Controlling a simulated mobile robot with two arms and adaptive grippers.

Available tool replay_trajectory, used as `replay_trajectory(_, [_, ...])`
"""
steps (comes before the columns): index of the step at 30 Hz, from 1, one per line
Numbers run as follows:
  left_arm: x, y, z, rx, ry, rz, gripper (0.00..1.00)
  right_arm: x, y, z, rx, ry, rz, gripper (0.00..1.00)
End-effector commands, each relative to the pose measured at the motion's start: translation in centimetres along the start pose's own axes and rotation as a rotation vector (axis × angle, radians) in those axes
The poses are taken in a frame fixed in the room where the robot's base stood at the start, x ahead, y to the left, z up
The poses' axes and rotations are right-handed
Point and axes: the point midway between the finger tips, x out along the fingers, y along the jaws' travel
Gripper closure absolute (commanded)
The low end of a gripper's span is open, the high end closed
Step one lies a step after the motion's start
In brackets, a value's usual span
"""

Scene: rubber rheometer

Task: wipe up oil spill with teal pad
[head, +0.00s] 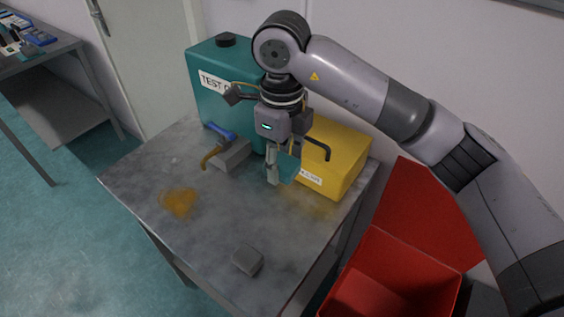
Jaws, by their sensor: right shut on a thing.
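An amber oil spill (179,203) lies on the grey table (150,172), towards its left side. My right gripper (277,170) is above the table, to the right of the spill and in front of the yellow box. It is shut on the teal pad (288,168), which hangs upright between the fingers. The gripper hides part of the pad. I cannot tell whether the pad's lower edge touches the table. My left gripper is not in view.
A teal container (207,105) with a black cap stands at the back. A yellow box (345,160) stands at the right. A grey block with a blue-handled tap (232,156) sits in front of the container. A small grey block (248,260) lies near the front. A red bin (385,270) stands right of the table.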

Motion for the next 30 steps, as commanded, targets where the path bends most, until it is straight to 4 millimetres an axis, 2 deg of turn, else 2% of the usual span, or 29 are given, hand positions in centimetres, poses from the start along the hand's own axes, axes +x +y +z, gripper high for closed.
replay_trajectory(1, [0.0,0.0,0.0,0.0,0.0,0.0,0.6,0.0,0.0,0.0,0.0,0.0,0.0,0.78])
replay_trajectory(2, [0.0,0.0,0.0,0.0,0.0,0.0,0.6,0.0,0.0,0.0,0.0,0.0,0.0,0.61])
replay_trajectory(11, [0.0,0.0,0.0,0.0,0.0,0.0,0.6,0.0,0.0,0.0,-0.001,0.0,0.0,0.81])
replay_trajectory(17, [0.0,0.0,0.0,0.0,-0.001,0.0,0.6,0.3,-0.3,-0.5,-0.043,-0.002,-0.001,0.81])
replay_trajectory(23, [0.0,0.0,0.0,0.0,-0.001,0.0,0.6,1.6,-1.4,-2.7,-0.271,-0.01,-0.008,0.81])
replay_trajectory(30, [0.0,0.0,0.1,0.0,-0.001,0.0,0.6,3.6,-2.7,-6.5,-0.657,-0.014,-0.018,0.81])
